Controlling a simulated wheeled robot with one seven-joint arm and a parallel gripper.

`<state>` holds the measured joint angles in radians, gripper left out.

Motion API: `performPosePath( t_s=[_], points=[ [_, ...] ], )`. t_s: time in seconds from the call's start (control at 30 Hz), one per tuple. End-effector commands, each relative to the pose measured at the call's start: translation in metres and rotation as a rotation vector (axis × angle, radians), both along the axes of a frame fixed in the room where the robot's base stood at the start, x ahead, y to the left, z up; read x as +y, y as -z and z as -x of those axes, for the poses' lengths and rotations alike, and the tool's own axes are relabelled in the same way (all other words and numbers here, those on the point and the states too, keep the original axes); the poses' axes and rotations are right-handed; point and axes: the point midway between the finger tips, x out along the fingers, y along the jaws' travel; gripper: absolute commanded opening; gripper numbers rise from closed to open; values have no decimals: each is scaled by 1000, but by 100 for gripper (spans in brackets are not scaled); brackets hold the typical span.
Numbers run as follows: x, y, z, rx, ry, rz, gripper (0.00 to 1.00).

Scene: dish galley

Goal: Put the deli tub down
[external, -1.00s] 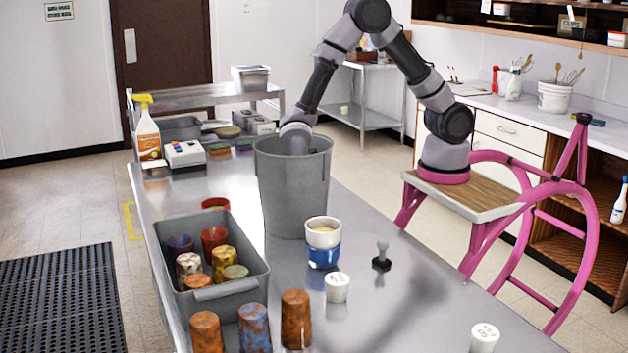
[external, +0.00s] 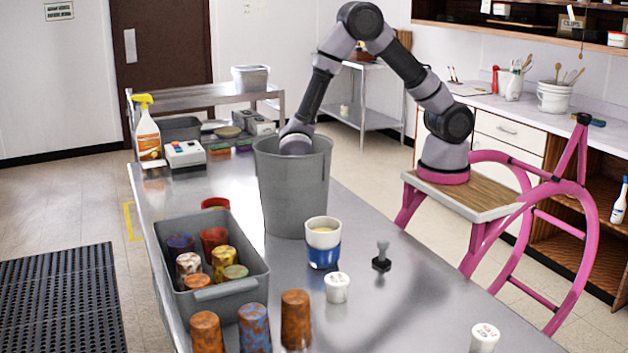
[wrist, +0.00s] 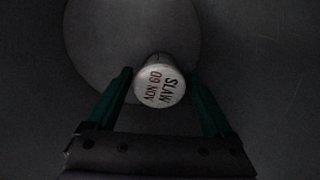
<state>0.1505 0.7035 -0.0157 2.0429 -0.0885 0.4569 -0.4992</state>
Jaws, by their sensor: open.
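A deli tub (wrist: 160,85) with a white lid marked "SLAW 09 NOV" shows in the wrist view, lid towards the camera. It is inside the tall grey bin (external: 292,200), against a dark interior. My gripper (wrist: 160,74) is open, with one green finger on each side of the tub and a narrow dark gap visible at each side. I cannot tell whether the tub rests on the bin's floor. In the external view my wrist reaches down into the bin's mouth, and the bin wall hides the gripper and the tub.
The bin stands on a steel counter (external: 400,300). A grey tub of cups (external: 232,292) is at its left. A white-and-blue cup (external: 323,243), small white tub (external: 337,288) and dark stamp-like object (external: 381,258) stand in front. Another white tub (external: 484,338) is near the front edge.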

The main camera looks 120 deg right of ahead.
Motion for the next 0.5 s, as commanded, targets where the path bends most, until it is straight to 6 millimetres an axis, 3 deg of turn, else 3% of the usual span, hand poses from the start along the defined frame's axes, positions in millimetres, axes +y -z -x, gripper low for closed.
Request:
performPosePath(
  t_s=[0.17,0.5],
  points=[
    [0,-25,-1,-5,-1,1,86],
    [0,-96,0,-3,-1,0,86]
  ],
)
